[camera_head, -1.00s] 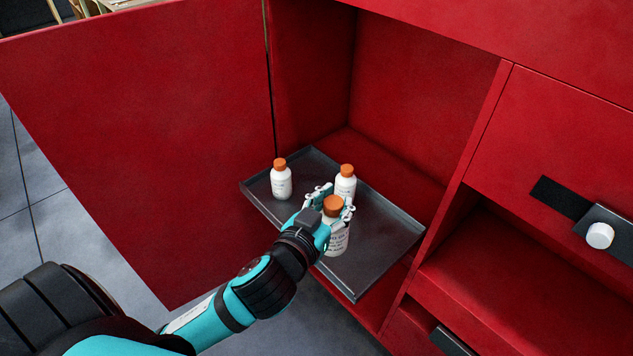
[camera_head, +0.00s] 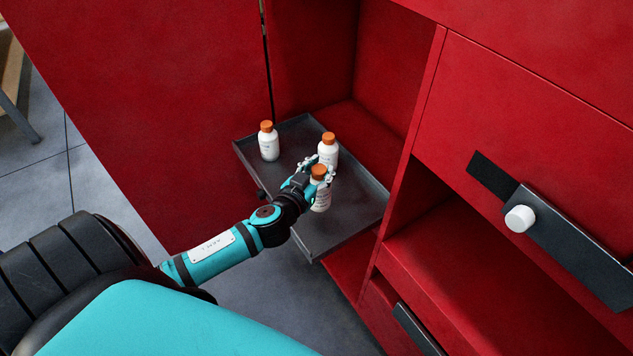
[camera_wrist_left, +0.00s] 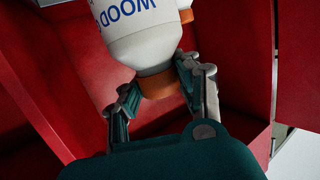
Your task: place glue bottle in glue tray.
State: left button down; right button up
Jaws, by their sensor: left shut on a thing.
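My left gripper (camera_head: 318,174) is shut on the orange cap of a white glue bottle (camera_head: 320,201), which stands upright at the glue tray (camera_head: 349,227). In the left wrist view the two fingers (camera_wrist_left: 162,92) are on either side of the cap, and the held bottle (camera_wrist_left: 138,32) shows part of a "WOOD" label. I cannot tell whether its base touches the grey tray. Two more white bottles with orange caps stand on the tray: one at the back left (camera_head: 268,146), one just behind the held bottle (camera_head: 331,156). My right gripper is not in view.
The tray sticks out of an open red cabinet (camera_head: 383,60). A red door panel (camera_head: 150,120) is at the left. An open red compartment (camera_head: 430,240) and a drawer front with a white knob (camera_head: 520,218) are at the right. The tray's front right part is bare.

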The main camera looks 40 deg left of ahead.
aim_at(323, 200)
pick_arm(q)
jog(key=f, duration=0.3)
jog(key=shift+w+d+f, duration=0.1)
jog(key=shift+d, duration=0.1)
notch_tip(323, 200, down, 3)
jog(key=shift+b, duration=0.55)
jog(key=shift+f, duration=0.25)
jog(key=c, duration=1.2)
grip_release()
jog(key=shift+o, duration=1.5)
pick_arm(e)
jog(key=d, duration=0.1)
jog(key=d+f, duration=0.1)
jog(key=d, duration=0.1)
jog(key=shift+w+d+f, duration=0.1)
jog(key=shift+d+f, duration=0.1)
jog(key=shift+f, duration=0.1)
pick_arm(q)
jog(key=shift+r, duration=0.15)
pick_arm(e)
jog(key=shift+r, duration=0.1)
